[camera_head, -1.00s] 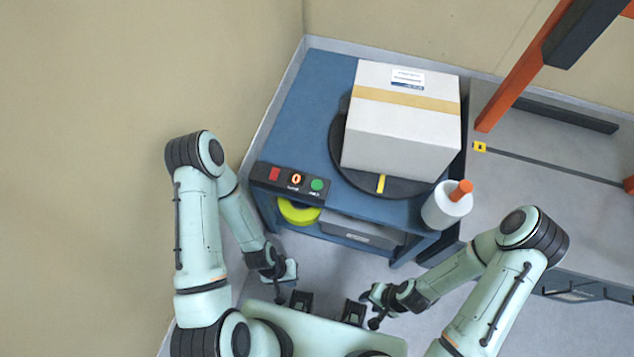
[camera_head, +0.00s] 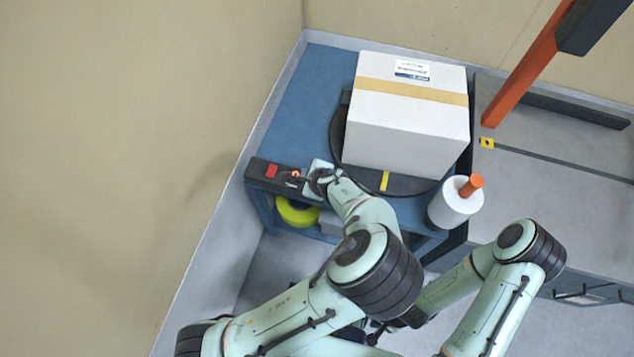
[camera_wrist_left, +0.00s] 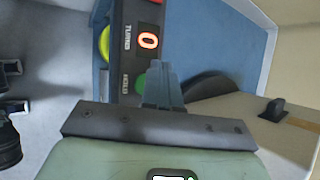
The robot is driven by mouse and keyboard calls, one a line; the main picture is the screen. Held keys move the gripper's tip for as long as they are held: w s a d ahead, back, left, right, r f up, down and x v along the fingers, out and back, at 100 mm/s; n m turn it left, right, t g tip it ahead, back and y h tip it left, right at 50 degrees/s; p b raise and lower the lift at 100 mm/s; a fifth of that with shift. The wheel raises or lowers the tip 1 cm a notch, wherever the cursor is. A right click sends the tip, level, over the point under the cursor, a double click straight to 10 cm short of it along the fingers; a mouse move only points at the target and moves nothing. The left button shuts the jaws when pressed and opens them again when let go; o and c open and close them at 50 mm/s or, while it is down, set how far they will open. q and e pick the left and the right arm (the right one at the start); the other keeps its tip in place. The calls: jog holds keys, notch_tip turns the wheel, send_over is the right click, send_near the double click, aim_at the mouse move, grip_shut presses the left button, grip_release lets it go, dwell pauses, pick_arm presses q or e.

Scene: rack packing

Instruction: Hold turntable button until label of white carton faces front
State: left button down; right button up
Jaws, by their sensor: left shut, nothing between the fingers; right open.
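The white carton (camera_head: 408,140) sits on the black turntable (camera_head: 338,130). A tan tape band crosses its top, and its label (camera_head: 412,70) lies on the top near the back edge; the visible front face is plain. My right gripper (camera_head: 376,330) is open, low and away from the table, partly hidden.
A white roll with an orange handle (camera_head: 455,203) stands at the table's front right corner. A yellow-green roll (camera_head: 296,212) is on the shelf below the panel. A yellow mark (camera_head: 385,181) shows on the turntable's front. An orange post (camera_head: 520,80) rises at right.

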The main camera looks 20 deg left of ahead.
pick_arm(q)
jog(key=shift+m+t, duration=0.7)
jog(key=r, duration=0.1)
jog(key=w+d+r, duration=0.1)
jog(key=r, duration=0.1)
jog(key=w+d+r, duration=0.1)
jog(key=shift+d+r, duration=0.2)
jog(key=shift+r, duration=0.15)
pick_arm(e)
jog(key=shift+f, duration=0.25)
pick_arm(q)
jog(key=shift+f, duration=0.15)
notch_tip(320, 180, down, 7)
jog(key=b, duration=0.7)
jog(key=shift+f+b, duration=0.45)
jog(key=shift+f, duration=0.4)
pick_arm(e)
notch_tip(320, 180, down, 6)
jog(key=w+t, duration=0.1)
jog(key=w, duration=0.2)
jog(key=shift+d+f, duration=0.15)
jog(key=shift+f, duration=0.05)
pick_arm(q)
jog(key=shift+f, duration=0.1)
jog(key=shift+f, duration=0.3)
